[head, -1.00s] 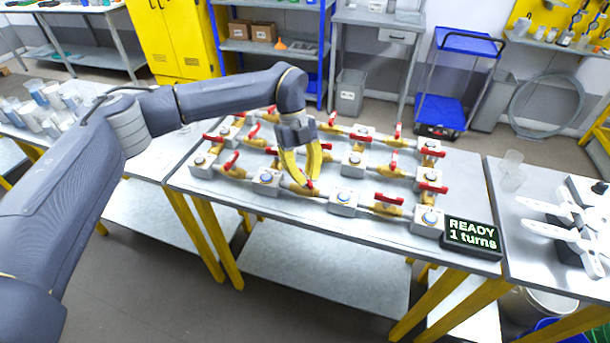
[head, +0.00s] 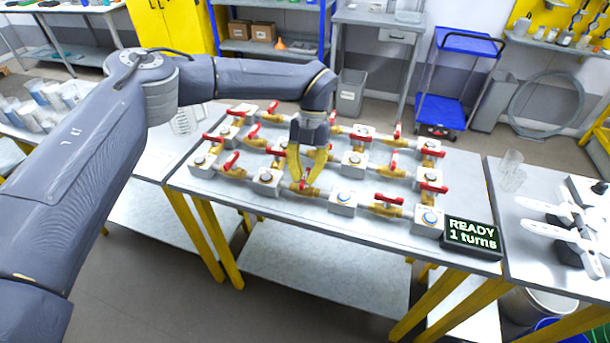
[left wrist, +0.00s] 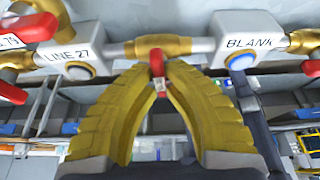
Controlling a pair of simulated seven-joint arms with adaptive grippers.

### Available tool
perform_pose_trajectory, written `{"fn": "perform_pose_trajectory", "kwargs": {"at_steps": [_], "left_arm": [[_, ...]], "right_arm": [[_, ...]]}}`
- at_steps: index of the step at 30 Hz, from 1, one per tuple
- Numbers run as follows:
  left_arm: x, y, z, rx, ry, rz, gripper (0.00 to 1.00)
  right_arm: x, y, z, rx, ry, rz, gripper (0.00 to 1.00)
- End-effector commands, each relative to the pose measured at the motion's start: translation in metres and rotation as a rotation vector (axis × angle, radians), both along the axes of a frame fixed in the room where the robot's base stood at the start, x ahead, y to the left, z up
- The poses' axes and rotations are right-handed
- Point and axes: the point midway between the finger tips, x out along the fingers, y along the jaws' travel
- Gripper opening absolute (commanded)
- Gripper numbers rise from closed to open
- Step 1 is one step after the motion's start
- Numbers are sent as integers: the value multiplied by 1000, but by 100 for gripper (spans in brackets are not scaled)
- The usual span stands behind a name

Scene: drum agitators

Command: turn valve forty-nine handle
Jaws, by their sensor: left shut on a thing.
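A red valve handle (head: 303,185) sits on a brass valve in the front row of the pipe rig. My left gripper (head: 304,181) points down at it, its two yellow fingers closed on the handle. In the left wrist view the handle (left wrist: 157,62) is between the fingertips, below a brass valve body (left wrist: 165,46). That valve is between a block labelled LINE 27 (left wrist: 78,50) and a block labelled BLANK (left wrist: 243,48). I cannot read a forty-nine label in either view. My right gripper does not show.
Other red handles (head: 389,198) and grey blocks (head: 342,198) surround the gripper closely on the table (head: 290,222). A black display (head: 472,236) reads "READY 1 turns". A clear cup (head: 511,170) and white parts (head: 560,232) are on the right table.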

Motion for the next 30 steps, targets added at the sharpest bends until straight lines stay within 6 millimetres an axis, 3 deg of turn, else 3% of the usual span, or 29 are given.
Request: {"fn": "perform_pose_trajectory", "kwargs": {"at_steps": [21, 22, 27, 30], "left_arm": [[0, 0, -1, 0, 1, -61, 0], [0, 0, -1, 0, 1, -61, 14], [0, 0, 0, 0, 0, -61, 34], [0, 0, 0, 0, 0, -61, 34]], "right_arm": [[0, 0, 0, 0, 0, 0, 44], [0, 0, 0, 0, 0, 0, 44], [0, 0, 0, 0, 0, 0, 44], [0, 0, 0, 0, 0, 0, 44]]}}
